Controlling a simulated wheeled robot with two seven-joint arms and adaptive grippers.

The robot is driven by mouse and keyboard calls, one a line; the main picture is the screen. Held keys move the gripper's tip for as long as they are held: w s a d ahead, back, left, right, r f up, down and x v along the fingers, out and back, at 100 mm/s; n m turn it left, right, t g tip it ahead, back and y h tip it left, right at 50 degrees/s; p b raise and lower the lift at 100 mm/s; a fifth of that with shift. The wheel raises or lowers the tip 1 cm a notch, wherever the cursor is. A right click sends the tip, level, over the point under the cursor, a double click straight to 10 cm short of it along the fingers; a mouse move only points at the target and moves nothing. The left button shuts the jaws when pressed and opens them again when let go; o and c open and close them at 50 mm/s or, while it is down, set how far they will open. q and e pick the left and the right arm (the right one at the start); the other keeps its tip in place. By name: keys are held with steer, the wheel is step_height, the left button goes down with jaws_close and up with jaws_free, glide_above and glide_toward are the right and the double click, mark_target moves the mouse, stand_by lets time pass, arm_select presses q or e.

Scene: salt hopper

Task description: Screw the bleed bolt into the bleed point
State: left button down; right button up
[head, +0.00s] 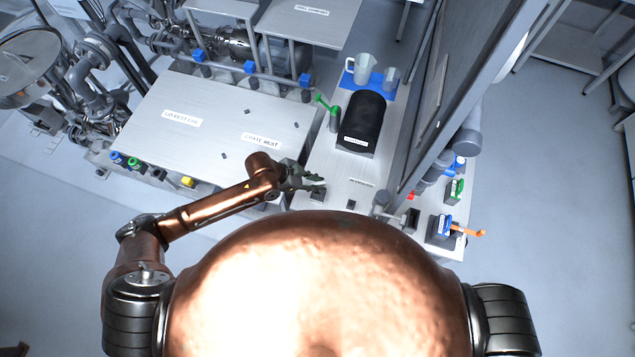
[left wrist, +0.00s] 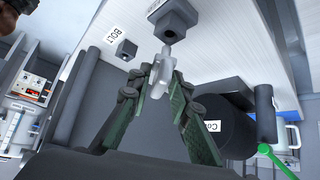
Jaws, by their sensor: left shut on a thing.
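My left gripper (head: 306,181) is over the near left part of the right-hand bench. In the left wrist view, its green-padded fingers (left wrist: 164,90) are shut on the pale metal bleed bolt (left wrist: 161,74). The bolt's thin end points at a dark block (left wrist: 175,17), which I take for the bleed point. The tip meets the block's outline there; I cannot tell whether it touches or is inside. The block also shows beside the gripper in the head view (head: 317,195). A smaller dark block (left wrist: 127,49) sits by a "BOLT" label. My right gripper is out of view.
A black rounded housing (head: 362,124) with a green-handled valve (head: 331,113) stands farther back. Jugs (head: 361,68) stand on a blue mat. A grey post (head: 470,95) rises on the right. A wide labelled metal top (head: 215,125) lies to the left.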

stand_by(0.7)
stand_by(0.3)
arm_select(q)
steer(key=shift+f, duration=0.95)
steer(key=shift+f+b, duration=0.65)
steer(key=shift+f, duration=0.1)
steer(key=shift+f+m+g+b, duration=0.1)
steer(key=shift+m+g+b, duration=0.5)
steer(key=shift+m+b, duration=0.6)
steer(key=shift+m+g+b, duration=0.6)
steer(key=shift+b, duration=0.95)
